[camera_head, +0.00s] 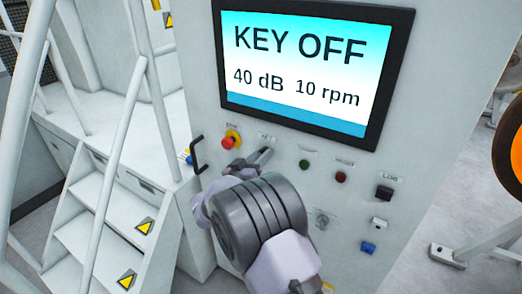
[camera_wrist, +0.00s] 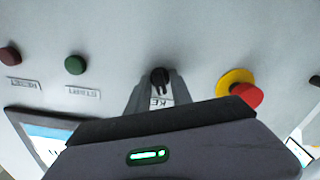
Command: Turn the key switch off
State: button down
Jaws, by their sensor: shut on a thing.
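The key switch is a small black knob (camera_wrist: 159,78) on the light grey panel in the wrist view, above a partly covered label. My gripper (camera_wrist: 159,92) is shut on the key switch, with one grey finger on each side of it. In the head view my gripper (camera_head: 262,155) reaches the panel just below a label, and the key switch is hidden behind it. The screen (camera_head: 298,75) above reads "KEY OFF", "40 dB" and "10 rpm".
A red emergency button on a yellow ring (camera_head: 231,139) sits close left of my gripper. A green button (camera_head: 304,164) and a dark red button (camera_head: 341,177) are to the right. A black handle (camera_head: 197,155) sticks out at the panel's left edge, beside white stairs (camera_head: 95,205).

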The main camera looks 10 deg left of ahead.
jog(key=shift+n+p, duration=0.4)
jog(key=shift+n, duration=0.5)
jog(key=c, duration=1.4)
grip_release()
jog(key=shift+c, duration=0.2)
jog(key=p+v, duration=0.1)
jog(key=v, duration=1.6)
jog(key=shift+s+p, duration=0.15)
jog(key=shift+p, duration=0.25)
